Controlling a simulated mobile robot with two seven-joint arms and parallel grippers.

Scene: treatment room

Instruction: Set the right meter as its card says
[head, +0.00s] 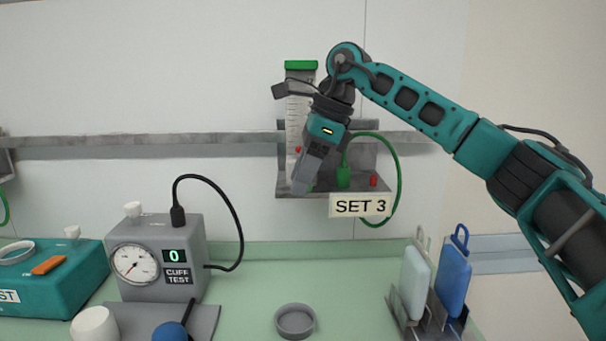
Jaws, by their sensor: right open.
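The right meter is an upright clear tube (298,108) with scale marks and a green cap (301,65), mounted on a grey wall bracket. Its card (361,206) reads "SET 3" and hangs at the bracket's front. A green plug (343,177) with a looping green hose and a small red part (373,181) are on the bracket's ledge. My right gripper (303,182) is open and points down and left in front of the tube's lower part. It hides that part, so I cannot read the level or tell whether the fingers touch anything. My left gripper is not in view.
A wall rail (220,146) runs behind. Below on the green counter (250,300) are a grey cuff tester (160,250) showing 0, a teal box (60,285), a grey round dish (295,321) and a rack with a blue pad (454,278). Another bracket shows partly at the left edge.

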